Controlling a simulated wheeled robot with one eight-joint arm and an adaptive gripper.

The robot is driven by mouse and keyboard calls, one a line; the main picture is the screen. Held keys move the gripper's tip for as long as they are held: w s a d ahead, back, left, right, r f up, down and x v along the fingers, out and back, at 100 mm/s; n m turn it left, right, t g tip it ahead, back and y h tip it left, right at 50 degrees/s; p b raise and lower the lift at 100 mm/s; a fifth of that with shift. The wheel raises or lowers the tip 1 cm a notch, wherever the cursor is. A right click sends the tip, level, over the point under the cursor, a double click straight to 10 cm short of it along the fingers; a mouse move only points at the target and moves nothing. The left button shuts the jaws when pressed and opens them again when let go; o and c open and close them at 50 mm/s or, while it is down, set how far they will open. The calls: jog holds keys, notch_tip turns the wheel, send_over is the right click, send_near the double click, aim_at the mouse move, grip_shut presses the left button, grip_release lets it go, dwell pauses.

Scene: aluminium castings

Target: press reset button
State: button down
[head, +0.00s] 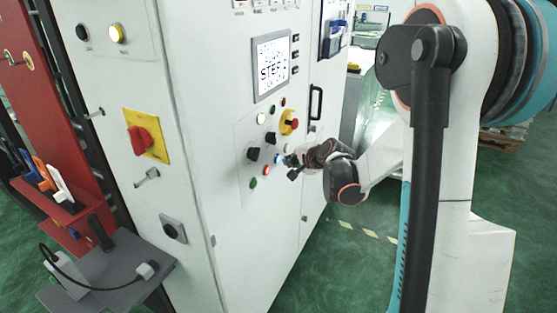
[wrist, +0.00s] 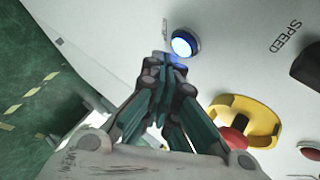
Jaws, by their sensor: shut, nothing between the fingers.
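A blue lit round button (wrist: 184,44) with a metal ring is on the white cabinet panel in the wrist view. A small label beside it is partly hidden by my fingers, and I cannot read it. My gripper (wrist: 165,62) is shut and empty, its fingertips just below the blue button, with a blue glow on them. I cannot tell whether they touch it. In the head view my gripper (head: 290,161) is at the panel's right side, beside the blue button (head: 279,160), which it partly covers.
A yellow-collared red emergency stop (wrist: 243,122) and a black knob (wrist: 308,66) near the word SPEED are close by. The cabinet also bears a lit red button (head: 267,170), a green button (head: 253,183), a screen (head: 271,66) and a protruding door handle (head: 315,102).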

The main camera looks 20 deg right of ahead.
jog(key=shift+w+a, duration=0.15)
jog(key=shift+w+a, duration=0.1)
jog(key=shift+w, duration=0.1)
jog(key=shift+w+a, duration=0.3)
jog(key=shift+w, duration=0.05)
dwell(1.1)
dwell(0.4)
jog(key=shift+s+d+b, duration=0.3)
jog(key=shift+s+d, duration=0.2)
jog(key=shift+s, duration=0.2)
jog(key=s+d, duration=0.1)
jog(key=s, duration=0.1)
jog(key=s+d, duration=0.2)
dwell(0.4)
dwell(0.6)
